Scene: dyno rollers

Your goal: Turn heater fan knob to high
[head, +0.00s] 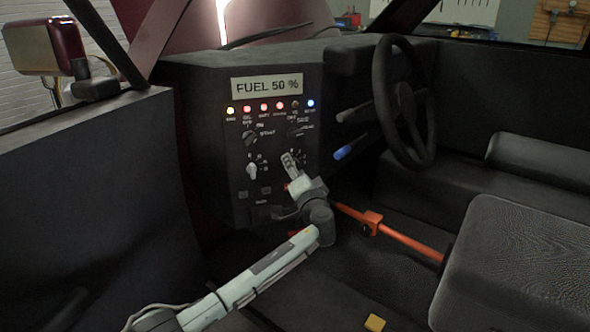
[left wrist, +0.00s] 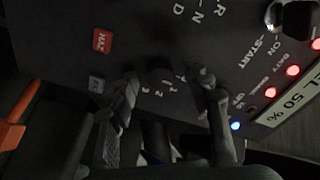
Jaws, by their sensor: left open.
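The dark dashboard panel (head: 233,150) carries the fan knob, which is mostly hidden behind my left gripper (head: 289,163) in the head view. In the left wrist view the small dark fan knob (left wrist: 160,67) shows between the fingers of my left gripper (left wrist: 168,82), with small numbers below it. The fingers are open, one on each side of the knob, close to the panel. I cannot tell whether either finger touches the knob. The knob's pointing direction is too dark to read. My right gripper is not in view.
A pale selector knob (head: 252,170) sits left of my gripper, with another knob (head: 250,138) above it. A red HAZ button (left wrist: 102,41) shows in the left wrist view. The steering wheel (head: 402,100) and an orange bar (head: 405,240) stand to the right.

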